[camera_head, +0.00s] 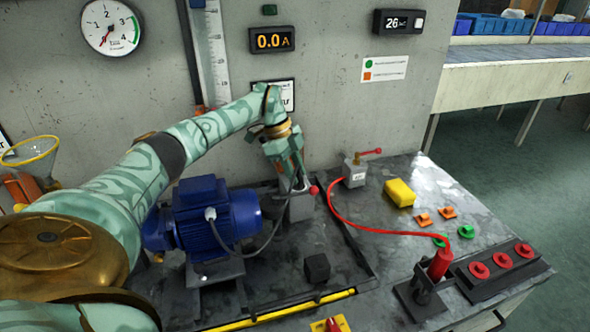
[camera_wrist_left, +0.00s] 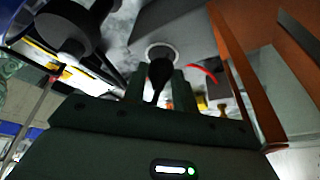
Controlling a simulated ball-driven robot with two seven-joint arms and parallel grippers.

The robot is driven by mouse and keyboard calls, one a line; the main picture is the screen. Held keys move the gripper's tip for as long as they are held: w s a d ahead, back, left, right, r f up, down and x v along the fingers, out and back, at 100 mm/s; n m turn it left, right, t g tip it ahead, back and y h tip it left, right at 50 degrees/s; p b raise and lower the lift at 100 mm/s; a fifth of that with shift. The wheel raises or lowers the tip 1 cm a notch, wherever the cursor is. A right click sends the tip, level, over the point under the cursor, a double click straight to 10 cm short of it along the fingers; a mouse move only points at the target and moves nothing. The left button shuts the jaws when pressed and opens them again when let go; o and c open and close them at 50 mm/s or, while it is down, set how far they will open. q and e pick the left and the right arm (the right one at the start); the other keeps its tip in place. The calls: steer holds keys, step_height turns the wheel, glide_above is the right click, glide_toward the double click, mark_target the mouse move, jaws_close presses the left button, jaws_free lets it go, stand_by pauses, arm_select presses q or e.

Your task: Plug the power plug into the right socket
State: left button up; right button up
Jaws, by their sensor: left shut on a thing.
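My left gripper (camera_head: 293,172) reaches down behind the blue motor, at a grey block (camera_head: 301,207). In the left wrist view it is shut on a black plug (camera_wrist_left: 160,74). A dark cable (camera_head: 272,240) runs from the motor towards this gripper. Beyond the plug is a pale round ring (camera_wrist_left: 162,50) on a grey surface, which looks like a socket. The plug's front end overlaps this ring; I cannot tell whether it is inside. In the head view the fingers largely hide the plug. My right gripper is not in view.
The blue motor (camera_head: 218,215) stands left of the gripper. A red cable (camera_head: 370,229) arcs right to a red cylinder (camera_head: 440,262) on a dark stand. A valve (camera_head: 355,172), a yellow block (camera_head: 399,192) and a small black block (camera_head: 317,267) stand on the bench.

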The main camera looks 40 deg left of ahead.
arm_select(q)
steer(key=shift+a+r+p, duration=0.1)
steer(key=shift+a+p, duration=0.05)
steer(key=shift+p, duration=0.15)
stand_by(0.5)
stand_by(0.4)
steer(key=o, duration=0.7)
steer(key=o, duration=0.6)
steer(key=shift+c, duration=0.2)
